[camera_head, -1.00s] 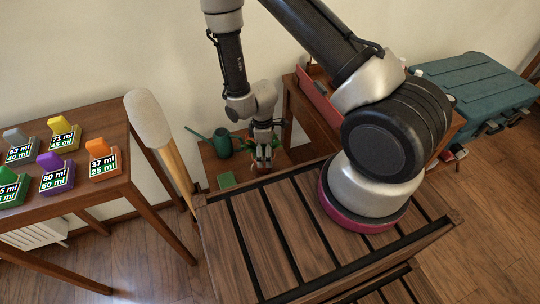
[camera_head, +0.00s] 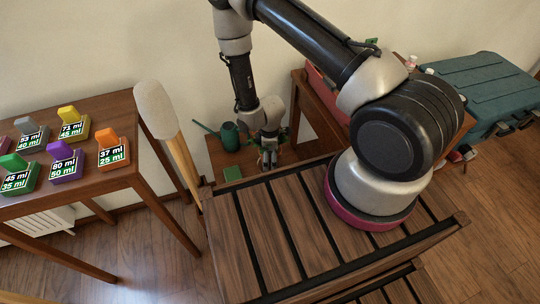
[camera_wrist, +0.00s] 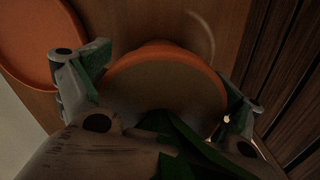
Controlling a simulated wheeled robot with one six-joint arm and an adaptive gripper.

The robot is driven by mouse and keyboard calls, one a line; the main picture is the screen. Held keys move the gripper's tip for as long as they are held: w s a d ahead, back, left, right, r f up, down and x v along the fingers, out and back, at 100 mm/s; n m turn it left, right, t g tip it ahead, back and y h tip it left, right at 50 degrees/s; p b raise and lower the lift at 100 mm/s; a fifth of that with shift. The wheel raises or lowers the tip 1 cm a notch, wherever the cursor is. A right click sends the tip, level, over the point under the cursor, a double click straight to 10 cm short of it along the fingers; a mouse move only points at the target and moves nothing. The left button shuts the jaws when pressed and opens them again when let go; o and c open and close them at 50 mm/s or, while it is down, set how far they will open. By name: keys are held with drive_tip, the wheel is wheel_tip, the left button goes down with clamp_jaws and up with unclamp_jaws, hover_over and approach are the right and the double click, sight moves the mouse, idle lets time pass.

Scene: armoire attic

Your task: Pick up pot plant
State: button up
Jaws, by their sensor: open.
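The pot plant (camera_wrist: 160,57) fills the middle of the wrist view. It has a round orange rim, dark soil and dark green leaves at the bottom of the picture. My gripper (camera_wrist: 163,90) is open, with one finger at the left of the pot and one at the right. Whether the fingers touch the pot is too dark to tell. In the head view my gripper (camera_head: 268,158) points down over a low brown wooden surface (camera_head: 222,160) by the wall, and the pot is mostly hidden there.
A green watering can (camera_head: 229,135) stands left of my gripper, and a green block (camera_head: 232,173) lies in front. A second orange round thing (camera_wrist: 38,40) is beside the pot. A slatted wooden top (camera_head: 265,225) lies close in front.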

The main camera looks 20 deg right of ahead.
drive_tip(key=c, duration=1.3)
drive_tip(key=shift+r, duration=0.15)
